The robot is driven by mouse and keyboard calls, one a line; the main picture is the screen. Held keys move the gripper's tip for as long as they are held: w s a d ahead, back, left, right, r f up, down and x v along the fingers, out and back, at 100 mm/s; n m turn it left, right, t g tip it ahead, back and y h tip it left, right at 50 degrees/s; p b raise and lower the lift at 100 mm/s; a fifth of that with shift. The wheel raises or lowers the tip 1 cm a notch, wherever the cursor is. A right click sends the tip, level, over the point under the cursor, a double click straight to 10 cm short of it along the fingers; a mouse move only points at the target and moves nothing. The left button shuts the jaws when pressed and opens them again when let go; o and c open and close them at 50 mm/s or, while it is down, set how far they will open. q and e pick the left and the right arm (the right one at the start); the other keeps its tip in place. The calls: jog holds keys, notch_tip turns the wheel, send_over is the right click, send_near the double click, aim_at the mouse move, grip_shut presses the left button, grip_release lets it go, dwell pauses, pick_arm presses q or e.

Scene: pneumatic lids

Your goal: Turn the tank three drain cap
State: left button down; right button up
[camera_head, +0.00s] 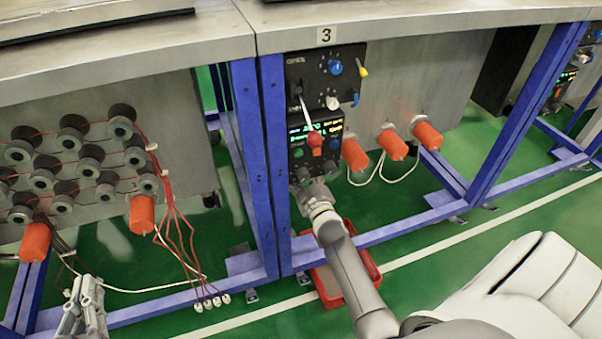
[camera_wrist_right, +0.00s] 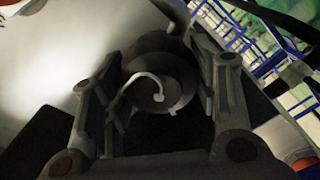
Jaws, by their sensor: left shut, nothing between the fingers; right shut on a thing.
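The tank bench (camera_head: 430,75) carries a "3" sign (camera_head: 325,36) on its front edge. In the right wrist view, a dark round cap (camera_wrist_right: 158,85) with a pale curved tube or wire across it sits between the fingers of my right gripper (camera_wrist_right: 160,110). The fingers are shut on its sides. In the head view, my right arm reaches up to just below the tank three control panel (camera_head: 315,135); the right fingertips and the cap cannot be made out there. My left gripper (camera_head: 82,300) is low at the bottom left, shut and empty, away from the tank.
Orange cylinders (camera_head: 427,136) stick out right of the panel, with a white cable below. A red bin (camera_head: 372,270) stands on the floor behind my right arm. Blue frame legs (camera_head: 245,150) and thin red wires (camera_head: 180,225) lie between my grippers. Green floor is open at front.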

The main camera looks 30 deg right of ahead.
dwell(0.3)
jog(key=o, duration=1)
jog(key=v, duration=1.2)
jog(key=shift+s+d, duration=0.1)
